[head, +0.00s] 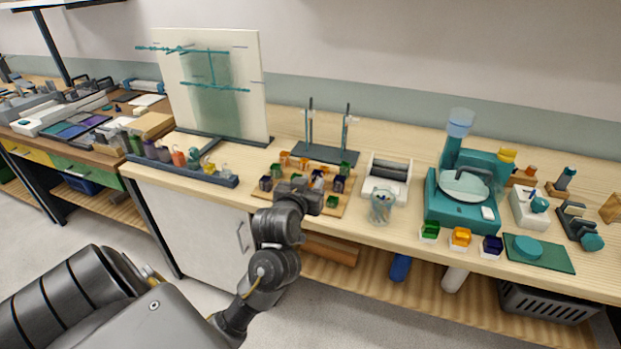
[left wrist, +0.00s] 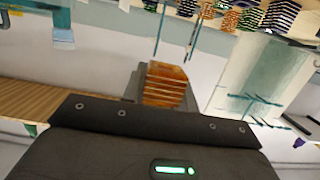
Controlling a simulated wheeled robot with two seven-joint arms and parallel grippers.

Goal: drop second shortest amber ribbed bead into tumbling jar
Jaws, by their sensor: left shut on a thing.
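My left gripper (head: 307,197) is over the front of a wooden board (head: 345,209) on the bench. In the left wrist view an amber ribbed bead (left wrist: 166,85) is held at the jaws of that gripper. In the head view I cannot make out the held bead apart from the gripper. Amber beads (head: 285,157), dark beads (head: 265,183) and green beads (head: 332,202) stand on the board, partly hidden by my left arm. A clear glass jar (head: 382,208) stands right of the board, near the bench's front edge. My right gripper is not in view.
A white tray with dark rollers (head: 388,178) is behind the jar. A teal machine (head: 463,206) stands farther right, with small coloured cups (head: 460,238) before it. A stand with two thin posts (head: 311,125) rises behind the board. A dark rack of bottles (head: 185,170) lies left.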

